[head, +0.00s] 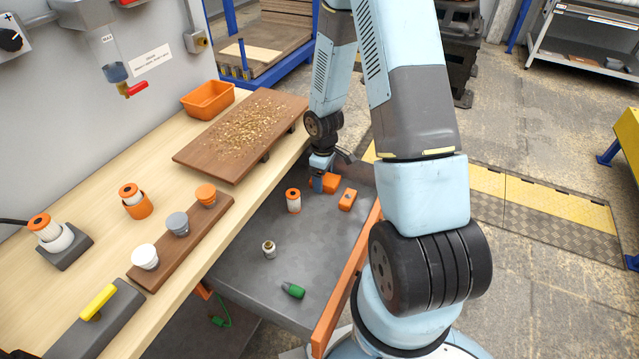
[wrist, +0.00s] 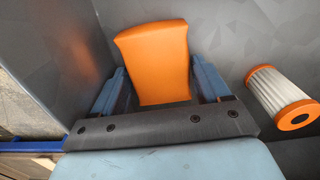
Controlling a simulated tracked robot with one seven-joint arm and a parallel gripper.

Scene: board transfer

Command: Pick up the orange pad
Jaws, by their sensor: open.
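The orange pad (wrist: 155,55) lies on the grey tray floor in the wrist view. In the head view it shows at the tray's far end (head: 331,181), partly hidden by my gripper (head: 317,183). In the wrist view my gripper (wrist: 159,82) is open, with one blue finger on each side of the pad's near part. I cannot tell whether either finger touches it.
An orange-capped filter (wrist: 279,97) lies close to the right finger; the head view shows it too (head: 293,201). A brown board (head: 200,150) with crumbs overhangs nearby.

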